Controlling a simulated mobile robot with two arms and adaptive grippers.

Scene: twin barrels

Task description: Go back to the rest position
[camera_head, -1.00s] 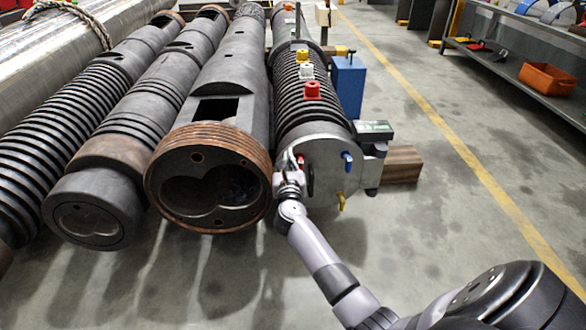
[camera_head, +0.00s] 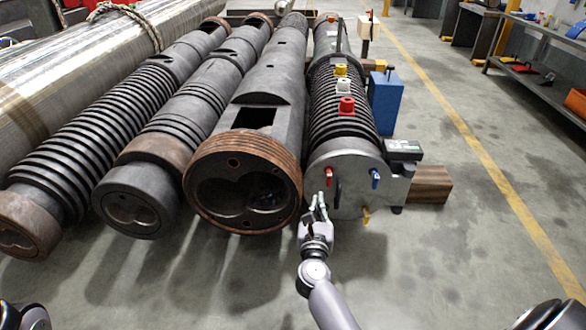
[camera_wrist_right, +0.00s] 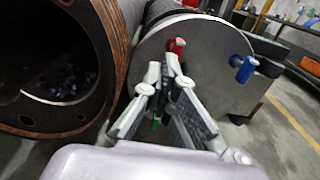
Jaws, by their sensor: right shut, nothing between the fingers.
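My right gripper (camera_head: 318,203) is shut and empty in front of the grey end plate (camera_head: 352,195) of the rightmost barrel. In the right wrist view its fingers (camera_wrist_right: 170,75) come together in front of the same plate, just below the red handle (camera_wrist_right: 176,46). It holds no handle; the exact gap to the plate is hard to tell. The plate also carries a blue handle (camera_head: 375,178) and a yellow handle (camera_head: 366,214). The red handle (camera_head: 329,177) stands above the fingertips. My left gripper is not in view.
A large open-ended barrel (camera_head: 243,150) lies just left of the plate, with more barrels further left. A wooden block (camera_head: 431,185) and a blue box (camera_head: 385,103) are on the right. The floor in front (camera_head: 440,265) is clear.

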